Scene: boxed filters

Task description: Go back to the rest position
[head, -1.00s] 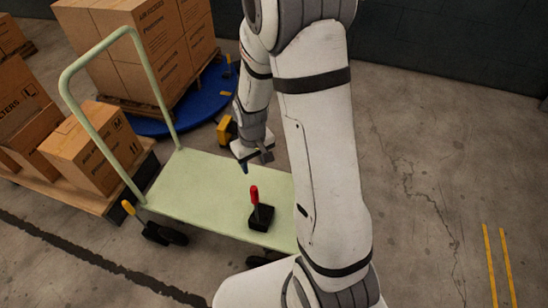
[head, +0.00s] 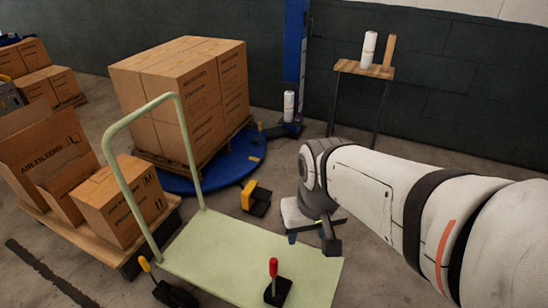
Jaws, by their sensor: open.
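My arm reaches in from the right edge of the head view. My gripper (head: 316,238) hangs at its end, above the far right part of the pale green cart (head: 215,255). It is open, and I see nothing between its fingers. A black device with a red handle (head: 275,285) is on the cart's near right part, below and left of the gripper. The cart's deck is otherwise bare where I see it.
Boxes (head: 183,90) stand stacked on a pallet over a blue round platform (head: 195,180). More boxes (head: 115,200) sit on a pallet left of the cart. A yellow and black object (head: 254,198) is on the floor behind the cart. A small wooden table (head: 362,70) stands by the wall.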

